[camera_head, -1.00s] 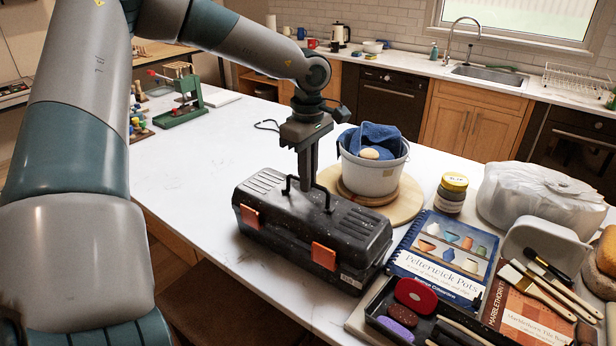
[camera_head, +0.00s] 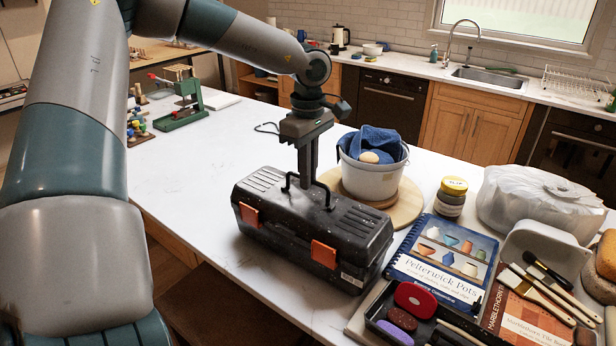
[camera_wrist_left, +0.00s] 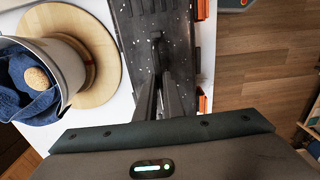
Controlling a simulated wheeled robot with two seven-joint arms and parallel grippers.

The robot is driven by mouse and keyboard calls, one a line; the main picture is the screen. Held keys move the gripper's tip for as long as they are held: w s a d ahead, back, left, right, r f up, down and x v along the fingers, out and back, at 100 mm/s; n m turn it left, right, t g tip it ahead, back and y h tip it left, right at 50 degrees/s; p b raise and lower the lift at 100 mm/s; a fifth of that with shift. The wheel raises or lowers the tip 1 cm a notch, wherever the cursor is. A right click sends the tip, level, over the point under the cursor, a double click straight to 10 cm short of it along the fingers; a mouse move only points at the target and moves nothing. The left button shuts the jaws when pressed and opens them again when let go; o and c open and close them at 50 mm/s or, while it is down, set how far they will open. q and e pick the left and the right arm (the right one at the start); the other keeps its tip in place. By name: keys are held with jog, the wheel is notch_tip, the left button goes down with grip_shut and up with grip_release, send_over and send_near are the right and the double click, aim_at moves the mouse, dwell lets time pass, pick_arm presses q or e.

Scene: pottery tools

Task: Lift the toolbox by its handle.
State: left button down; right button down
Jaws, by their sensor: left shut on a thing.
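The toolbox (camera_head: 314,232) is black with orange latches and stands on the white table in the head view. Its lid also fills the upper middle of the left wrist view (camera_wrist_left: 178,20). The black handle (camera_head: 289,181) stands up from the lid. My left gripper (camera_head: 306,184) points down from above and is shut on the handle; its fingers (camera_wrist_left: 160,88) meet around it in the left wrist view. The fingers hide part of the handle. I cannot tell whether the box's underside is clear of the table. My right gripper is not in view.
A white bucket (camera_head: 371,178) with a blue cloth stands on a round wooden board (camera_head: 409,202) close behind the toolbox. A blue book (camera_head: 442,262) and a black tray (camera_head: 372,318) lie to its right. The table is clear to the left (camera_head: 190,165).

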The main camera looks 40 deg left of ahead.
pick_arm(q)
jog(key=shift+r+p, duration=0.5)
jog(key=shift+r, duration=1.05)
jog(key=shift+r+p, duration=0.35)
jog(key=shift+r, duration=0.65)
